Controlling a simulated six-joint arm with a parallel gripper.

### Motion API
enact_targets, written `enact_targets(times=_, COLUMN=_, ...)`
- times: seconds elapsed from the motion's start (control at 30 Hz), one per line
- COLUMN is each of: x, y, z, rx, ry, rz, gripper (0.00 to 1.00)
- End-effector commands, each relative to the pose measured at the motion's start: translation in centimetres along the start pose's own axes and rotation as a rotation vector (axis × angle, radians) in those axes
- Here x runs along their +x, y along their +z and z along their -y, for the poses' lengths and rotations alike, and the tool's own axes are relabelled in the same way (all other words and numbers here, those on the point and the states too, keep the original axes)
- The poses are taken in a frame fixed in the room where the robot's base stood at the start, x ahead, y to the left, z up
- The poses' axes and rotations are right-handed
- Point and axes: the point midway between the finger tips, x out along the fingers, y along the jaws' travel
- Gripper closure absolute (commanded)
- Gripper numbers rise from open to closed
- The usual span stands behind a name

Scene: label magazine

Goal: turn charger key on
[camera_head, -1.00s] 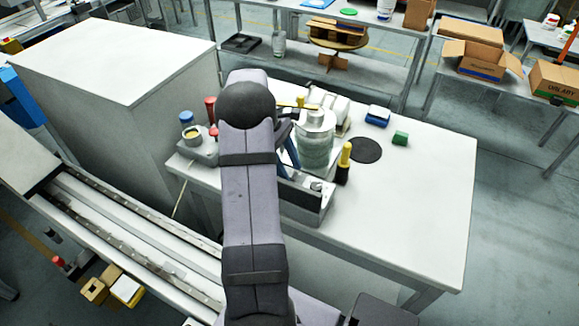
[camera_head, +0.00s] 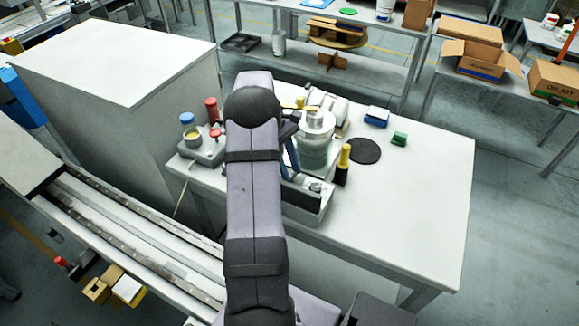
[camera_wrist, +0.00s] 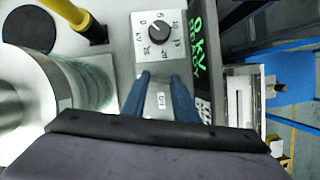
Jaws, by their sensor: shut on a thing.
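The charger (camera_head: 307,200) is a grey box at the front edge of the white table. In the wrist view its panel has a round black dial (camera_wrist: 158,33) with marks around it and a green display (camera_wrist: 199,55) beside it. My gripper (camera_wrist: 162,78) reaches down over this panel with its blue fingers either side of a small white label (camera_wrist: 161,100). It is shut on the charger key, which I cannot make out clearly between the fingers. In the head view my arm hides part of the charger; a blue finger (camera_head: 291,157) shows beside it.
A yellow-handled tool (camera_head: 343,163) stands close to the charger. A black disc (camera_head: 364,151), a green block (camera_head: 399,139) and a blue-and-white block (camera_head: 377,118) lie further right. The table's right side is clear.

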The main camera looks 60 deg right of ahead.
Motion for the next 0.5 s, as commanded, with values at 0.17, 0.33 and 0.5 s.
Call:
enact_targets(times=0.17, x=-0.2, y=0.08, z=-0.25, rx=0.151, ry=-0.062, rz=-0.001, gripper=0.96)
enact_targets(times=0.33, x=-0.14, y=0.09, z=-0.39, rx=0.301, ry=-0.125, rz=-0.001, gripper=0.96)
enact_targets(times=0.5, x=-0.11, y=0.14, z=-0.57, rx=0.45, ry=-0.185, rz=-0.002, gripper=0.96)
